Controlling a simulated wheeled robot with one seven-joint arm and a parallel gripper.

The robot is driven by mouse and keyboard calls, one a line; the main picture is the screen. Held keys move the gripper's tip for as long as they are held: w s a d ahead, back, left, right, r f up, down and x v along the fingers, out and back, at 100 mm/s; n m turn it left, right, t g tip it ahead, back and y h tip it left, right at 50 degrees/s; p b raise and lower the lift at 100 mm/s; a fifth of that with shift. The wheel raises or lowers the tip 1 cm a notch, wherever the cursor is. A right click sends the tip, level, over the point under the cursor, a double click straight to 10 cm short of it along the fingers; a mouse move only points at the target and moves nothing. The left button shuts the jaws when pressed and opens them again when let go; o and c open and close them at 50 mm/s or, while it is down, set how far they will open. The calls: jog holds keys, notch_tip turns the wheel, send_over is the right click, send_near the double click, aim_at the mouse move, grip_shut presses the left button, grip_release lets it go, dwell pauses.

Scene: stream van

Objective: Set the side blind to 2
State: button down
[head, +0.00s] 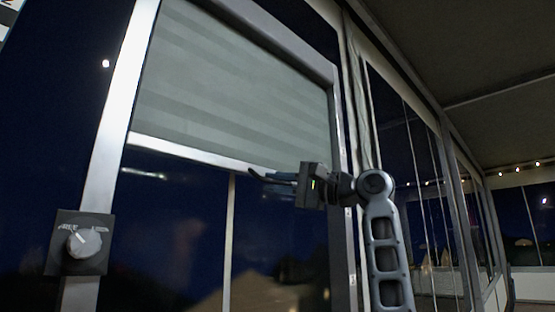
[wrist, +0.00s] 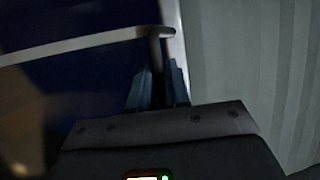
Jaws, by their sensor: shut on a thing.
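The side blind (head: 230,90) is a grey-green sheet drawn partway down the window, with a pale bottom bar (head: 190,152). The blind also fills the right of the wrist view (wrist: 250,60). My gripper (head: 272,178) is at the bar's right part, its fingers pointing left. In the wrist view, my gripper (wrist: 160,88) has its blue fingers around a dark pull tab (wrist: 157,55) beside the bar (wrist: 172,30). The fingers hide part of the tab. Small pale marks (head: 352,280) show on the right window frame, too small to read.
A black-plated grey knob (head: 83,243) is on the left window post, with lettering that seems to read "FREE". Below the bar is dark glass with a thin upright bar (head: 229,240). More windows and a string of lights (head: 515,170) run along the right. The ceiling slopes overhead.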

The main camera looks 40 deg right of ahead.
notch_tip(320, 180, down, 6)
jog(key=b, duration=0.1)
jog(key=shift+f, duration=0.2)
jog(key=c, duration=1.2)
grip_release()
jog(key=shift+o, duration=0.2)
jog(key=v, duration=0.8)
jog(key=shift+b, duration=0.4)
jog(key=shift+w, duration=0.1)
